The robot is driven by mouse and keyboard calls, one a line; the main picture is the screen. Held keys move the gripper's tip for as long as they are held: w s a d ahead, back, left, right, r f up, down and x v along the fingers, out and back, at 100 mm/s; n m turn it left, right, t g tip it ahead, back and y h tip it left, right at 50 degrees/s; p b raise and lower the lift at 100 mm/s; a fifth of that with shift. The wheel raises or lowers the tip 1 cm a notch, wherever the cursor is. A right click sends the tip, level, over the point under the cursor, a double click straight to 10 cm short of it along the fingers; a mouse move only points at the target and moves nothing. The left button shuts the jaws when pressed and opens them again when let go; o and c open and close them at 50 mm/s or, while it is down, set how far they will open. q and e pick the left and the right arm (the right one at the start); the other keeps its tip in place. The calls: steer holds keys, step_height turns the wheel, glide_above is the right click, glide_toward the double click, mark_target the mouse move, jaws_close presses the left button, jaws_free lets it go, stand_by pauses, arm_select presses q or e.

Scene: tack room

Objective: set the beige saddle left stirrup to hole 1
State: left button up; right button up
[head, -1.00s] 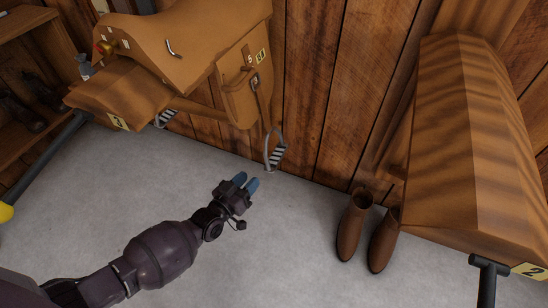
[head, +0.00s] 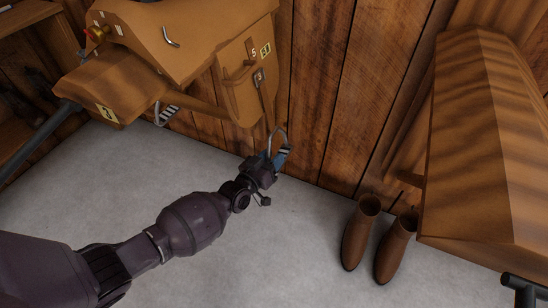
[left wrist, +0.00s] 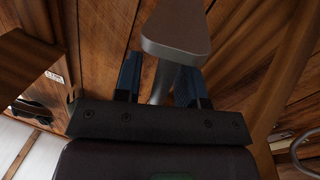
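The tan-beige saddle (head: 190,40) sits on a wooden rack at the upper left of the head view. Its near flap (head: 240,95) carries small number tags, and a strap hangs down from it. A grey metal stirrup (head: 282,135) hangs at the strap's lower end, in front of the plank wall. My left gripper (head: 272,160) is at this stirrup and partly covers its lower part. In the left wrist view, the blue fingers (left wrist: 160,78) stand apart on either side of the grey stirrup (left wrist: 178,28), with a visible gap beside it. My right gripper is not in view.
Another stirrup (head: 165,116) hangs on the saddle's far side. Brown boots (head: 360,235) stand on the floor by the wall. An empty wooden saddle rack (head: 480,150) projects at the right. The grey floor (head: 80,190) is clear around my left arm.

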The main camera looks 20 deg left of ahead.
arm_select(q)
steer(key=shift+w, duration=0.3)
steer(key=shift+r, duration=0.1)
steer(key=shift+c, duration=0.2)
jaws_close()
steer(key=shift+d, duration=0.1)
step_height(320, 180, down, 6)
steer(key=d, duration=0.1)
steer(key=shift+s+d+f, duration=0.15)
steer(key=shift+f, duration=0.05)
